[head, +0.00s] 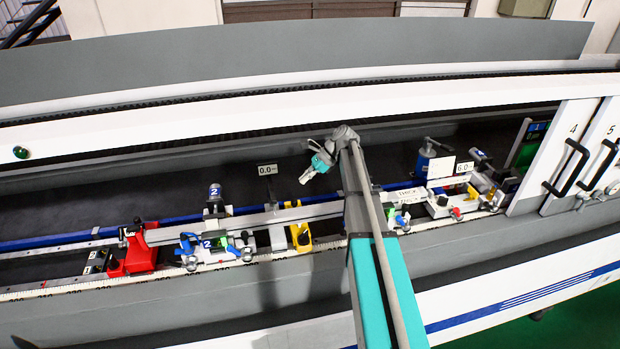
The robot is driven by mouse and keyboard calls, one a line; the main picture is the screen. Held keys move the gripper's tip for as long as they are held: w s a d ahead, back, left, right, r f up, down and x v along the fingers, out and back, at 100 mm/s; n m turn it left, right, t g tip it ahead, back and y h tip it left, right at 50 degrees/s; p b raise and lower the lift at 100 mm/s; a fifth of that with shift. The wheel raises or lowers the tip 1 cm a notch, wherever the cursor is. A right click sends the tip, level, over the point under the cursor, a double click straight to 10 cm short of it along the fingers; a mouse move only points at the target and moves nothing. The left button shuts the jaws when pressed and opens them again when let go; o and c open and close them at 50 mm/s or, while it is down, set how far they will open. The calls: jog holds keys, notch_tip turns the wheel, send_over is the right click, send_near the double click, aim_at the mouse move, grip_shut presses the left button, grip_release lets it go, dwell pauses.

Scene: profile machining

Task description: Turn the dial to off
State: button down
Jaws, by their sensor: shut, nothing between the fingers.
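My gripper (307,174) is at the end of the teal and grey arm, in the middle of the head view. It hangs over the dark machine bed, pointing down and left. Its fingers look closed, small in the picture, with nothing seen between them. No dial can be told for certain. Small round fittings (613,188) show at the far right edge, below the black door handles; they are too small to read any marking. My gripper is far to the left of them and touches nothing that I can see.
A blue clamp unit (427,160) stands to the right. White doors 4 (561,150) and 5 close off the right end. A long white beam (150,120) runs behind.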

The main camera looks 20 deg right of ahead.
aim_at(271, 187)
jog(key=a+f+b, duration=0.3)
jog(key=a+f, duration=0.1)
jog(key=a, duration=0.3)
jog(key=shift+w+a, duration=0.35)
jog(key=shift+a, duration=0.05)
dwell(0.6)
